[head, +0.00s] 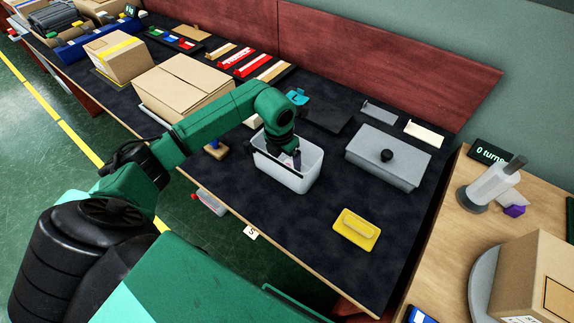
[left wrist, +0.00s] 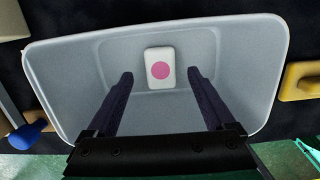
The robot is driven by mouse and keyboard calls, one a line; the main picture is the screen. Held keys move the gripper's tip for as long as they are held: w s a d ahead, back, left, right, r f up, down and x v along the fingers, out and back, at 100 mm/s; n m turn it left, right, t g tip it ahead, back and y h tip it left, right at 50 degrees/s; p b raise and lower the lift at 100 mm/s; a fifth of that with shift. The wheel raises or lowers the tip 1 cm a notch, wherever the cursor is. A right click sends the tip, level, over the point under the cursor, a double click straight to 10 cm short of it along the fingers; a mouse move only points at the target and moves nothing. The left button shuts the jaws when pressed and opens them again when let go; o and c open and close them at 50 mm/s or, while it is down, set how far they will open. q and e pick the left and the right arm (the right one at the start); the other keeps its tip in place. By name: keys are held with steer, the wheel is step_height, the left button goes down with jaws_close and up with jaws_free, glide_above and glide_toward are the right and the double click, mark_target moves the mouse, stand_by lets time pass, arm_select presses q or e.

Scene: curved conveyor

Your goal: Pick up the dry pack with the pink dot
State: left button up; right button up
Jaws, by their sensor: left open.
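The dry pack with the pink dot (left wrist: 160,68) is a small white block with a round pink dot on its upper face. It lies inside the grey-white bin (left wrist: 65,75), near the bin's wall at the top of the left wrist view. My left gripper (left wrist: 160,80) is open, with its two dark fingers pointing into the bin. The pack shows between and just beyond the fingertips, and neither finger visibly touches it. In the head view my left gripper (head: 291,160) reaches down into the bin (head: 290,180); the pack is hard to make out there. My right gripper is not seen.
A grey lidded box (head: 388,155) with a black knob stands right of the bin. A yellow block (head: 356,229) lies in front of it. Dark mat is bare between the bin and the yellow block.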

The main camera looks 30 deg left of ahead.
arm_select(q)
steer(key=shift+w+f, duration=0.2)
steer(key=shift+f, duration=1)
jaws_close()
steer(key=shift+r, duration=0.1)
